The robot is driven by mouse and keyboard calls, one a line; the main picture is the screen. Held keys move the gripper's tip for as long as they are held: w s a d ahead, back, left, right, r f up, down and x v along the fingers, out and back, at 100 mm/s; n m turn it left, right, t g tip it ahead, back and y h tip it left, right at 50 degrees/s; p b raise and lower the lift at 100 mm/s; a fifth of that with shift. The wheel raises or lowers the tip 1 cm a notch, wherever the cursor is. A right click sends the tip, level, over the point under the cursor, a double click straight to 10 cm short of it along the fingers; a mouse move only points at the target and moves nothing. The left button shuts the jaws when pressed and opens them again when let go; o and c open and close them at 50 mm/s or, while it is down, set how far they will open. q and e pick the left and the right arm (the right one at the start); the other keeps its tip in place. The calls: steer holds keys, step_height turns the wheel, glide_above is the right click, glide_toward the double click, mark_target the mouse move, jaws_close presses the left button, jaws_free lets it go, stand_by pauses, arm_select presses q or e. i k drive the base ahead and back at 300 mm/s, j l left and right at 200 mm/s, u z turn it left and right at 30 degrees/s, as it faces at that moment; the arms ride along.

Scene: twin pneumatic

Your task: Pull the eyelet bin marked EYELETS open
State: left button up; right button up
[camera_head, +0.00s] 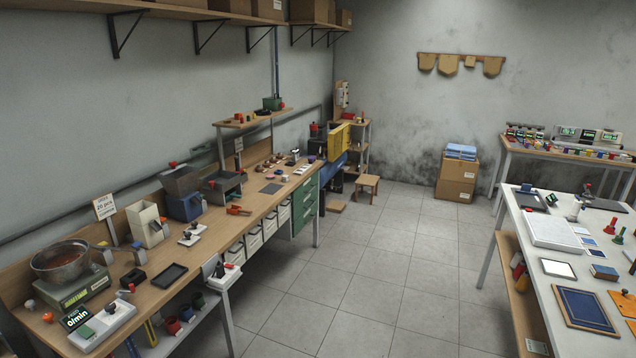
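Neither of my grippers is in view. I cannot read the word EYELETS on anything from here, so I cannot tell which container is the eyelet bin. A row of small pale drawers (254,239) with dark handles hangs under the front edge of the long wooden bench (252,199); they look closed. A green drawer cabinet (305,206) stands at the row's far end.
A metal bowl (60,262) sits on a green scale at the near left. A white-topped table (515,255) stands at the right. The tiled floor (385,260) between bench and table is clear. A small wooden stool (366,186) and stacked cartons (457,178) stand at the back.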

mark_target(284, 208)
steer(key=i+l+z, duration=0.1)
steer(key=i+z, duration=0.3)
steer(key=i, duration=0.85)
steer(key=i+l+u, duration=0.25)
steer(key=i+u, duration=0.15)
steer(key=i+l+u, duration=0.8)
steer(key=l, duration=0.2)
steer(key=i+l+u, duration=0.4)
steer(key=l, duration=0.2)
steer(key=k, duration=0.1)
